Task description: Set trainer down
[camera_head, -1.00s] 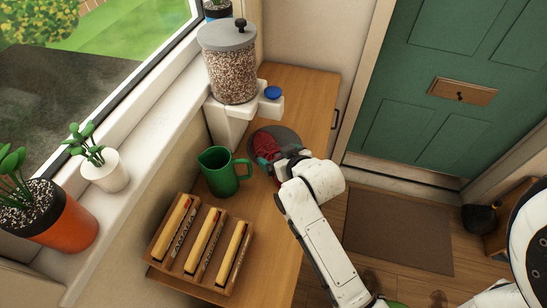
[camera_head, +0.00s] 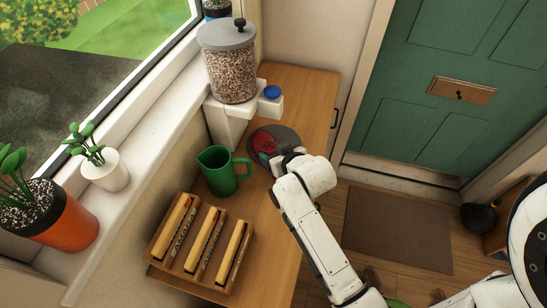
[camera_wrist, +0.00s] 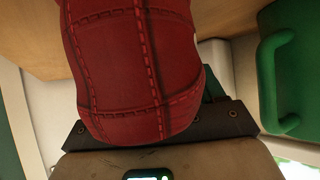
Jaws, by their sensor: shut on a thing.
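The trainer (camera_head: 264,142) is a small red shoe, mostly hidden behind my arm's end in the head view, over the dark round disc on the wooden counter. In the wrist view the red trainer (camera_wrist: 135,65), with stitched panels, fills the middle. My gripper (camera_head: 277,158) is shut on it. The fingertips are hidden behind the shoe. I cannot tell whether the shoe touches the disc (camera_head: 291,141).
A green jug (camera_head: 221,175) stands close left of my gripper. Behind is a grain dispenser (camera_head: 231,75) on a white stand with a blue knob (camera_head: 272,92). A wooden rack (camera_head: 181,265) sits in front. The counter (camera_head: 305,90) is bare at the back right.

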